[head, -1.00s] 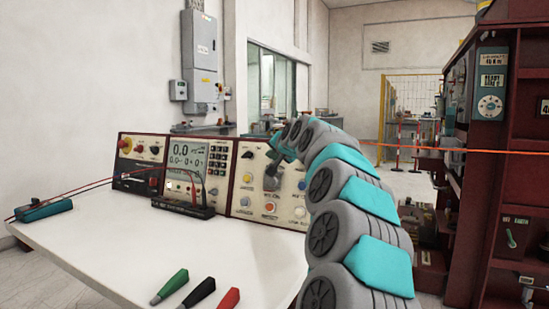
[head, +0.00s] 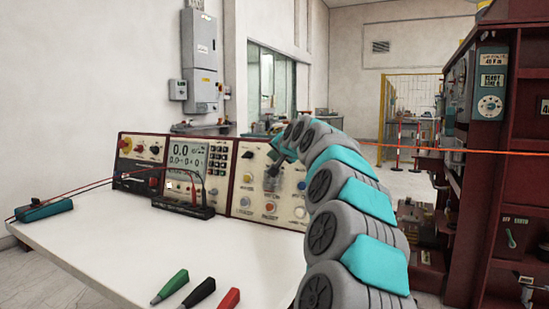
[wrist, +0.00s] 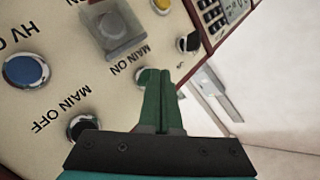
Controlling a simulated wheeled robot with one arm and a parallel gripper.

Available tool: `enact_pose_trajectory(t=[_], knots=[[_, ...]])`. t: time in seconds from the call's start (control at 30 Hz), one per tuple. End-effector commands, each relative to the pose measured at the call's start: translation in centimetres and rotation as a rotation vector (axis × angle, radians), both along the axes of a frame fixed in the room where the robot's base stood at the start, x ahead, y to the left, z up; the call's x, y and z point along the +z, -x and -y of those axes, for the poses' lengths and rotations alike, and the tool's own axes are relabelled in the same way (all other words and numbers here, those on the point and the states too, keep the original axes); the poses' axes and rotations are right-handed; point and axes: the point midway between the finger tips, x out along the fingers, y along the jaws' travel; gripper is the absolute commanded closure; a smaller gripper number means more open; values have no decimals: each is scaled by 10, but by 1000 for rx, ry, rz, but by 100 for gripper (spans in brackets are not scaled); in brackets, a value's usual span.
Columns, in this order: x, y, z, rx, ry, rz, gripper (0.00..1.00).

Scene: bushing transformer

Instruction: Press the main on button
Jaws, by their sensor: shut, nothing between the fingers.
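The cream control panel (head: 239,190) stands at the back of the white table. In the wrist view its labels appear upside down. The main on button (wrist: 143,76) sits beside the "MAIN ON" label and is partly hidden behind my gripper (wrist: 160,72). My gripper's green fingers are shut and empty, with their tips over or right beside this button. I cannot tell whether they touch it. The dark main off button (wrist: 82,126) and a blue button (wrist: 26,70) lie to the left. In the head view, my gripper (head: 275,166) is in front of the panel and hides the button.
A black knob (wrist: 188,42) is on the other side. A meter (head: 187,160) stands left of the panel. Green, black and red probes (head: 200,293) lie at the table's front.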

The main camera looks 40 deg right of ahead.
Motion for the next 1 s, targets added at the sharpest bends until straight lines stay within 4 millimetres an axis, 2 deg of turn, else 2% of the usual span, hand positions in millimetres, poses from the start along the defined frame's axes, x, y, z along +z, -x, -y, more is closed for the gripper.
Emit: enact_pose_trajectory(t=[1.0], knots=[[-2, -3, 7, 1, 0, -1, 100]])
